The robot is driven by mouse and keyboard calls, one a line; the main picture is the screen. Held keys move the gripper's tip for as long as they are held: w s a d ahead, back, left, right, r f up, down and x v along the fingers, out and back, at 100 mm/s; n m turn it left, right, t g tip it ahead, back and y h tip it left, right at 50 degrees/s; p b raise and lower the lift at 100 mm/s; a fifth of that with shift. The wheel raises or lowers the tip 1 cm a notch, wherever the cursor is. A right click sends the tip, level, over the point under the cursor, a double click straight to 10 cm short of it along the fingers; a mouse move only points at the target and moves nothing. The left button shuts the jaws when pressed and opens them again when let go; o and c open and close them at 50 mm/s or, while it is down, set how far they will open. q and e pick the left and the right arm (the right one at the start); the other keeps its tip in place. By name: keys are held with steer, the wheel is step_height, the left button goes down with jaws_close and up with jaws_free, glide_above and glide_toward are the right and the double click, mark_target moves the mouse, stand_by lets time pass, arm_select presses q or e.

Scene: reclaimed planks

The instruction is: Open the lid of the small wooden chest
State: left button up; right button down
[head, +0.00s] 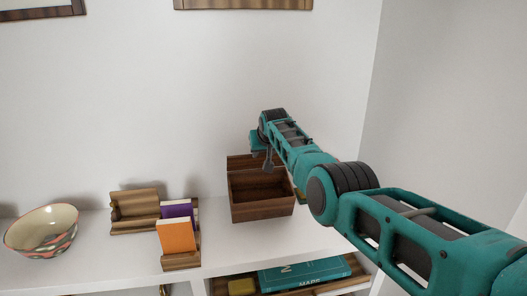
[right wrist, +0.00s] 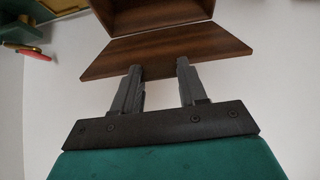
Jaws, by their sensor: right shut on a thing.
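The small wooden chest (head: 262,205) stands on the white shelf, with its dark inside showing from above. Its lid (head: 239,162) is raised at the back of the box, partly hidden by my right gripper. My right gripper (head: 268,160) is at the lid's upper edge. The chest body (right wrist: 165,14) shows beyond the lid. My left gripper is in neither view.
Left of the chest are a wooden holder (head: 133,212), an orange book (head: 176,236) and a purple book (head: 178,209). A patterned bowl (head: 42,231) stands farther left. Below is a compartment with a teal book (head: 305,274). A wall rises close behind the chest.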

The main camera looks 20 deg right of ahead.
steer(key=shift+r, duration=0.15)
stand_by(0.6)
steer(key=c, duration=0.6)
jaws_free()
steer(key=p+v, duration=0.3)
steer(key=v, duration=0.9)
steer(key=shift+s+r, duration=0.25)
steer(key=shift+a, duration=0.1)
